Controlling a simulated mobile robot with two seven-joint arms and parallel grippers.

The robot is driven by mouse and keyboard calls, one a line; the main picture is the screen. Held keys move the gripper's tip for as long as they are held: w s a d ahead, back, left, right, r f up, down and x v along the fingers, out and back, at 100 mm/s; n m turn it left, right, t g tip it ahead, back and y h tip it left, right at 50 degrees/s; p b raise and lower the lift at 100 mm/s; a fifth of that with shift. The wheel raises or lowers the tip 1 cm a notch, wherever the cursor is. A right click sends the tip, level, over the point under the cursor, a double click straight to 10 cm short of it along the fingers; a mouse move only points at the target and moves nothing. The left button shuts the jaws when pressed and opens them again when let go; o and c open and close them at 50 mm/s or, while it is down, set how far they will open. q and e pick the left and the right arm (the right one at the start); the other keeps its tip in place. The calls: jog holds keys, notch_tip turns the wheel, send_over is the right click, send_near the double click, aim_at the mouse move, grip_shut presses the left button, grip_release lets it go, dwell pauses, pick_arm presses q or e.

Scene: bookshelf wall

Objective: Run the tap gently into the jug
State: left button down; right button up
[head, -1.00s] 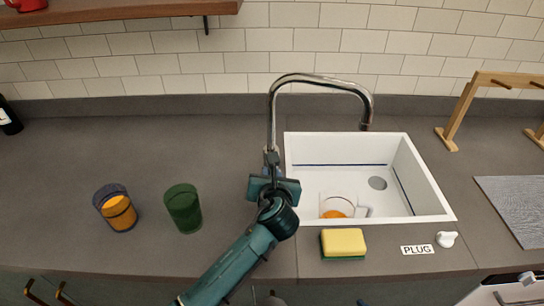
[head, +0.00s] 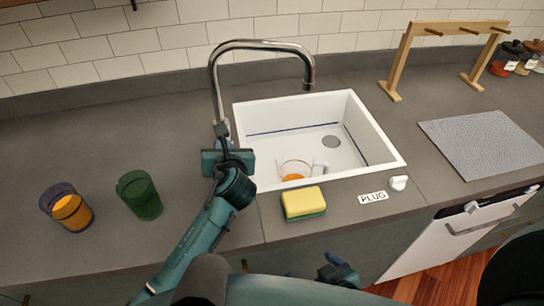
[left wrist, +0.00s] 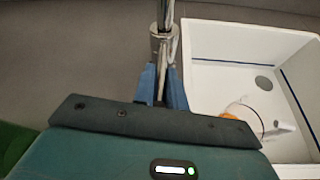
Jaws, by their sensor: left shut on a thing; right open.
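The chrome tap (head: 214,85) rises left of the white sink, its spout arching over the basin. No water shows at the spout. A clear jug (head: 305,164) with a handle, something orange at its bottom, sits in the sink's near left part, not under the spout tip. It also shows in the left wrist view (left wrist: 282,127). My left gripper (head: 224,146) is shut on the tap's lever at its base; the fingers (left wrist: 163,85) flank the lever below the tap body in the left wrist view. My right gripper (head: 340,270) is open and empty, low in front of the counter.
The white sink (head: 375,135) has a drain at the back. A yellow-green sponge (head: 303,203), PLUG label (head: 373,197) and white plug (head: 398,183) lie along its front. Two cups, blue (head: 66,207) and green (head: 139,196), stand left. A wooden rack (head: 405,60) and grey mat (head: 482,142) are right.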

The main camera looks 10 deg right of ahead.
dwell(0.4)
pick_arm(q)
jog(key=shift+w+a+m+h, duration=0.1)
jog(key=shift+a+m+h, duration=0.65)
jog(key=shift+m+h, duration=0.3)
jog(key=shift+w+a+r+m+h, duration=0.1)
jog(key=shift+w+a+m+h, duration=0.05)
jog(key=shift+a+m+h, duration=0.65)
jog(key=shift+d, duration=0.2)
dwell(5.5)
